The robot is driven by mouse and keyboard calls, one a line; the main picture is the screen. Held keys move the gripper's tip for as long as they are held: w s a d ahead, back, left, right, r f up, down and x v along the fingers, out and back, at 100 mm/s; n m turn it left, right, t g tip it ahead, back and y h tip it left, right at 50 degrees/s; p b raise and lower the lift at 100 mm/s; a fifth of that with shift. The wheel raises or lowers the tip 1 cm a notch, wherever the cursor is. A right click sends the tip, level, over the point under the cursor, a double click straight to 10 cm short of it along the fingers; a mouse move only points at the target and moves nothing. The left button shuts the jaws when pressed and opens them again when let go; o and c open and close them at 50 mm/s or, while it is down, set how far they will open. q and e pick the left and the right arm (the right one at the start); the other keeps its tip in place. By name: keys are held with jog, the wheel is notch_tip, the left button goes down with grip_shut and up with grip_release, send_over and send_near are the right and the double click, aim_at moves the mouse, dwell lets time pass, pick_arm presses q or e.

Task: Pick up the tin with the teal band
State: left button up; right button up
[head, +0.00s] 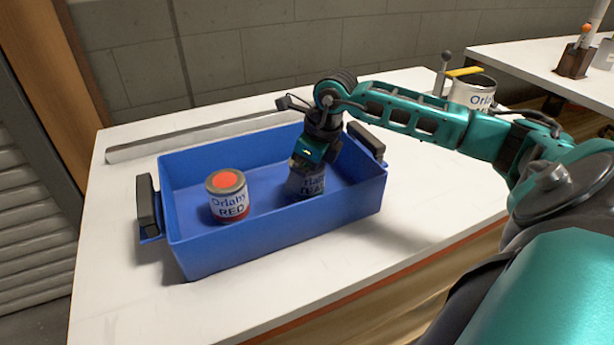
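In the head view a tin (306,186) stands in the right part of a blue crate (275,231). It has a pale label with dark lettering I cannot read for certain. Its band looks dark, and I cannot tell whether it is teal. My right gripper (309,165) points down right at the top of this tin and hides its lid. The fingers are too small and dark to tell whether they are closed on it. My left gripper is out of view.
A tin marked RED (229,203), with an orange-red lid spot, stands at the left in the crate. Black handles rise at both crate ends. A pale bar (205,134) lies behind the crate. Another Orlaby tin (473,93) stands behind my arm. The white table (120,285) is clear at front left.

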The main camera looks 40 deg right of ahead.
jog(key=c, duration=1)
